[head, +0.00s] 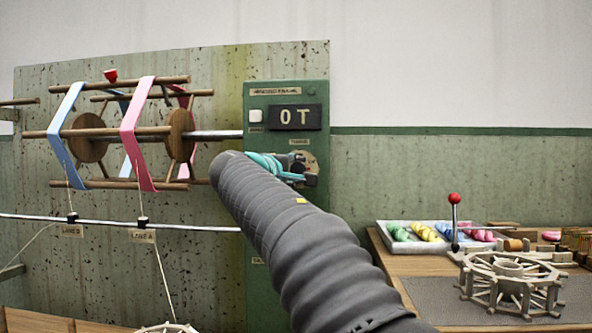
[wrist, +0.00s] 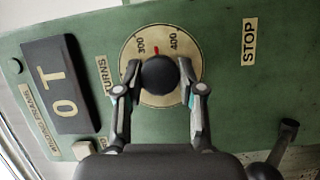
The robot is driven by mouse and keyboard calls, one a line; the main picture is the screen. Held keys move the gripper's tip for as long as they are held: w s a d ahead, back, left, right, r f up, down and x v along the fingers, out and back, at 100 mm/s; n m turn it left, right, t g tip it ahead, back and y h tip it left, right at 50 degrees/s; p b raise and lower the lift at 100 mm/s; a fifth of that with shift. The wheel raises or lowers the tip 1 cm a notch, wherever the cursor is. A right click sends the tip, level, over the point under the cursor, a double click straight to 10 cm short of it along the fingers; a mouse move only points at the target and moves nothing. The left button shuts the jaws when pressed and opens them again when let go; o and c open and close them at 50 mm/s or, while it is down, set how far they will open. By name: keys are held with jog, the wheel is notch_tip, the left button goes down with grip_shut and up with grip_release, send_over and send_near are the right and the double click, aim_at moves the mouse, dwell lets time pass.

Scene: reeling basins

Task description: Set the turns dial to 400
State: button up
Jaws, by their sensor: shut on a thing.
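The turns dial (wrist: 128,54) is a cream disc on a green panel in the wrist view, with 300 and 400 printed near its top edge there. Its round black knob (wrist: 160,77) sits at the middle. A red mark (wrist: 156,50) points between 300 and 400, about midway. My gripper (wrist: 160,70) is shut on the knob, one finger at each side. The rest of the dial's scale is hidden by the knob and fingers. In the head view my gripper (head: 283,168) is at the dial, which is partly hidden.
A dark display (head: 295,117) reads "0T" above the dial, beside a white button (head: 256,116). A STOP label (wrist: 249,41) is on the panel. Left is a reel (head: 92,133) with blue and pink bands. Right is a bench with a skein tray (head: 400,245) and wooden wheel (head: 510,280).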

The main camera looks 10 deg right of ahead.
jog(key=m+y, duration=0.1)
jog(key=m, duration=0.2)
jog(key=shift+r+g+p, duration=0.15)
jog(key=shift+g+p, duration=0.25)
jog(key=shift+m+g+y+p, duration=0.3)
jog(key=shift+m+y, duration=0.3)
jog(key=shift+m, duration=0.7)
jog(key=o, duration=1.1)
jog(key=shift+d, duration=0.1)
jog(key=shift+o, duration=0.2)
jog(key=v, duration=1.2)
jog(key=shift+s, duration=0.1)
